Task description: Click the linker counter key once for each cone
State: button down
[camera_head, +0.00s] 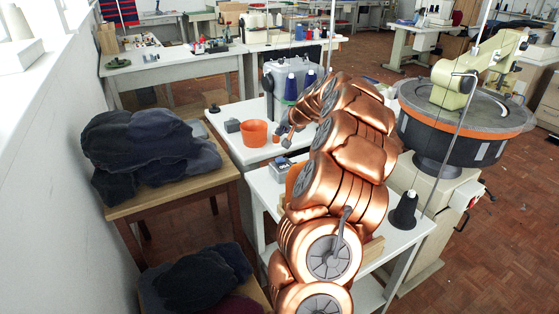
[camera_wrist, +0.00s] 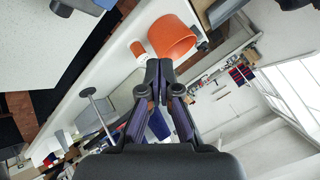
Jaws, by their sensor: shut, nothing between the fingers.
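My gripper (camera_head: 287,140) is at the end of my copper arm, above the white table near the orange cup (camera_head: 255,132). In the wrist view its fingertips (camera_wrist: 159,68) meet, empty. The orange cup (camera_wrist: 172,38) and a small orange-and-white piece (camera_wrist: 138,50) lie just past the tips in that view; contact cannot be told. Two dark blue cones (camera_head: 290,87) (camera_head: 309,79) stand by a grey machine. A black cone (camera_head: 404,211) stands on the nearer table. The round linker (camera_head: 465,112) is at the right. I cannot make out the counter key for certain.
A small grey box (camera_head: 232,126) and a small black object (camera_head: 213,108) sit left of the cup. Dark garments (camera_head: 145,145) are piled on a wooden table at left. My arm hides part of the nearer table. Brick-coloured floor (camera_head: 510,215) is open at right.

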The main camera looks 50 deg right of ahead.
jog(key=b, duration=0.3)
send_over(281, 160)
notch_tip(281, 160, down, 7)
jog(key=shift+w+d, duration=0.1)
jog(key=shift+f+b, duration=0.35)
jog(key=shift+f, duration=0.25)
dwell(0.9)
jog(key=shift+f+b, duration=0.4)
jog(key=shift+f, duration=0.05)
jog(key=shift+f+b, duration=0.45)
jog(key=shift+f, duration=0.1)
dwell(0.8)
dwell(0.3)
jog(key=shift+r+p, duration=0.45)
jog(key=shift+r, duration=0.55)
jog(key=shift+r, duration=0.1)
